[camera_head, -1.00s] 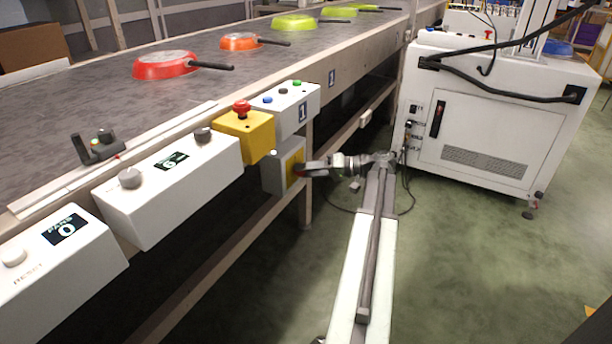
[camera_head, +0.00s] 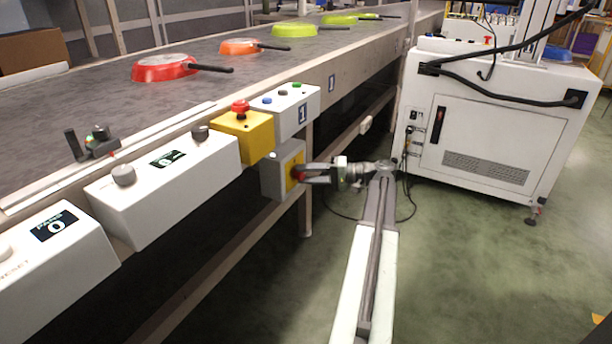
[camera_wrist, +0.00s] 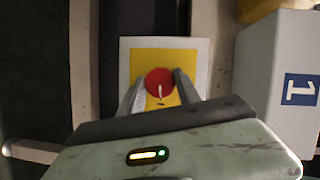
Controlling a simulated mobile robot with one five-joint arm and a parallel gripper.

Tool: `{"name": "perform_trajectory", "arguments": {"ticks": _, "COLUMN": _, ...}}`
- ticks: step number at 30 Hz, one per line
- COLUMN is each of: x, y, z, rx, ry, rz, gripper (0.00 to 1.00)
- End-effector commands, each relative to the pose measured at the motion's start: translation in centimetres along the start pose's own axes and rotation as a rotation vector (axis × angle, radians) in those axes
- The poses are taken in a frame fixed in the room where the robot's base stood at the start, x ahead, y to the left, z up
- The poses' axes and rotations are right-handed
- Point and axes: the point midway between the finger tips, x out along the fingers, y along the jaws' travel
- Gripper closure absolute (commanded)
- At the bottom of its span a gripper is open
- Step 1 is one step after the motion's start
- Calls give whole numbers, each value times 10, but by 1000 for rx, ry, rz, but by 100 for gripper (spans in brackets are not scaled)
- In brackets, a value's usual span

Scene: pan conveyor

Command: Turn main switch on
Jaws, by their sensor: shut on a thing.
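The main switch is a red round knob (camera_wrist: 160,84) on a yellow plate (camera_wrist: 165,62), on the face of a grey box (camera_head: 277,180) below the conveyor's edge. In the wrist view the knob carries a white line, nearly upright in the picture. My gripper (camera_wrist: 157,92) is shut on the knob, one finger on each side of it. In the head view my gripper (camera_head: 304,174) reaches the box from the right, and the knob is mostly hidden by the fingers.
A yellow box with a red emergency button (camera_head: 240,106) and a white button box (camera_head: 294,105) sit just above. White control boxes with knobs (camera_head: 170,185) line the conveyor at left. Pans, one red (camera_head: 165,68), lie on the belt. A white cabinet (camera_head: 490,120) stands at right; floor is free in front.

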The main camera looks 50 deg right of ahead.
Motion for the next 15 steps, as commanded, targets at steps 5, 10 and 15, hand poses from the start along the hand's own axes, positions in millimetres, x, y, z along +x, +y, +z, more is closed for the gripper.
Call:
{"name": "perform_trajectory", "arguments": {"ticks": 5, "x": 0, "y": 0, "z": 0, "rx": 0, "ry": 1, "rz": 2, "gripper": 100}}
{"name": "perform_trajectory", "arguments": {"ticks": 10, "x": 0, "y": 0, "z": 0, "rx": -1, "ry": 1, "rz": 1, "gripper": 39}}
{"name": "perform_trajectory", "arguments": {"ticks": 15, "x": 0, "y": 0, "z": 0, "rx": -1, "ry": 1, "rz": 1, "gripper": 39}}
